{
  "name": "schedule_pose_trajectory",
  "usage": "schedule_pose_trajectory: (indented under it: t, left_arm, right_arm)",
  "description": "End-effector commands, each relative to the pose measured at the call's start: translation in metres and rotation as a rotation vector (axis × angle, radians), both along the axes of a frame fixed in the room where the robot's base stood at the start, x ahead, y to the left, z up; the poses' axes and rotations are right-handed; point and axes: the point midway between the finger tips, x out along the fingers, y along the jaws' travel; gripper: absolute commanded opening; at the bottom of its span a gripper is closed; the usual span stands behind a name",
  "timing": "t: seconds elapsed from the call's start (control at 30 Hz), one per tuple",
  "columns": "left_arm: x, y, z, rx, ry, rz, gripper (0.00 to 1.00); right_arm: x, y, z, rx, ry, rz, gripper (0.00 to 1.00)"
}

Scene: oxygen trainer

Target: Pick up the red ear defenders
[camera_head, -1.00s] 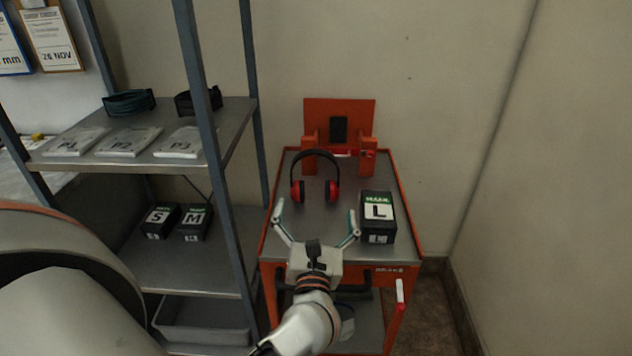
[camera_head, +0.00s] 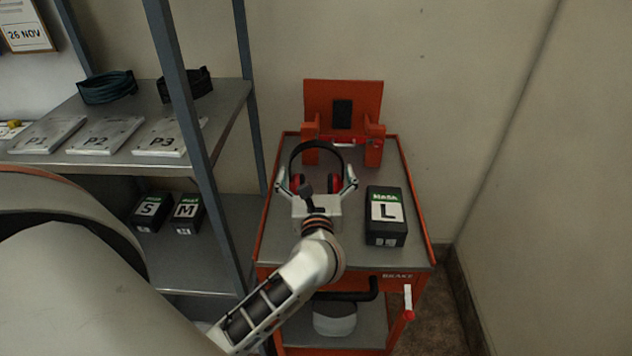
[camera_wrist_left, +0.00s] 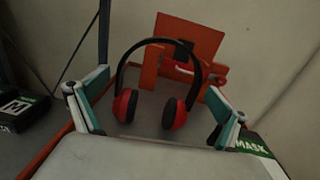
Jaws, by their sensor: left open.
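The red ear defenders (camera_head: 316,151) stand on the grey top of the orange cart, black headband up and red cups down. They also show in the left wrist view (camera_wrist_left: 174,112), with the cups between my spread fingers and a little beyond them. My left gripper (camera_head: 317,180) is open, with one finger on each side of the ear defenders. I see no finger clearly touching a cup. In the head view the gripper body hides the lower part of the cups. My right gripper is not in view.
A black box marked L (camera_head: 386,216) stands on the cart (camera_head: 415,195) just right of the gripper. An orange upright stand (camera_head: 368,100) is behind the ear defenders. Metal shelving (camera_head: 228,105) with packs and boxes rises on the left.

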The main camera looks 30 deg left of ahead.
Motion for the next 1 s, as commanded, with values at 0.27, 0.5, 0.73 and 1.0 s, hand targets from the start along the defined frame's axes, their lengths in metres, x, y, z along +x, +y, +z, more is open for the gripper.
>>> schedule_pose_trajectory:
  t: [0.27,0.5,0.73,1.0]
  left_arm:
    - [0.027,0.018,0.002,0.002,-0.001,0.0,1.0]
    - [0.028,0.019,0.001,0.001,0.0,0.0,1.0]
    - [0.028,0.019,0.002,0.002,-0.001,-0.001,0.52]
    - [0.028,0.018,0.004,0.002,-0.003,-0.001,0.52]
  right_arm:
    - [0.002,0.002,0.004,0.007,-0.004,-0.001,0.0]
    - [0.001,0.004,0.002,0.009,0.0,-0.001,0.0]
    - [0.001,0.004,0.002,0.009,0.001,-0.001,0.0]
    - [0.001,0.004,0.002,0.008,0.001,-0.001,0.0]
